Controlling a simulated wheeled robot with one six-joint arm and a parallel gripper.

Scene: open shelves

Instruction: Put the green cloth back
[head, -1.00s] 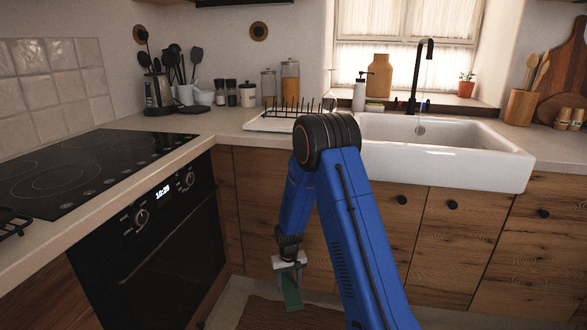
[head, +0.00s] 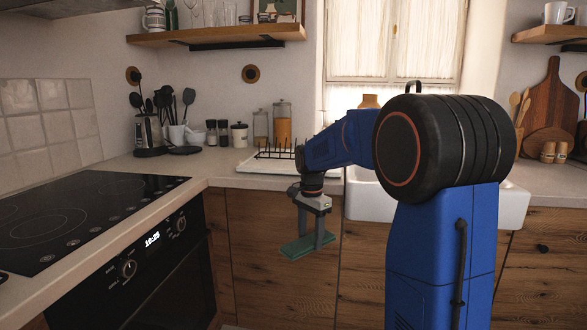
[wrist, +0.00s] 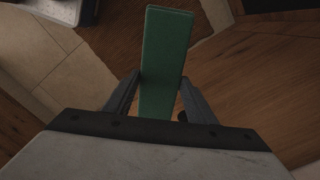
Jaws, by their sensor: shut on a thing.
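The green cloth (head: 308,246) is a flat, folded green strip. My gripper (head: 314,236) is shut on it and holds it in the air in front of the wooden cabinet doors, below the counter edge. In the wrist view the cloth (wrist: 165,60) stands out between the two fingers (wrist: 160,98) and reaches the top of the picture. The cloth looks roughly level in the head view.
The black cooktop (head: 75,220) and oven are at the left. A dish rack (head: 275,160) stands on the counter behind my gripper. My arm hides most of the white sink (head: 515,205). Open wall shelves (head: 215,35) are above.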

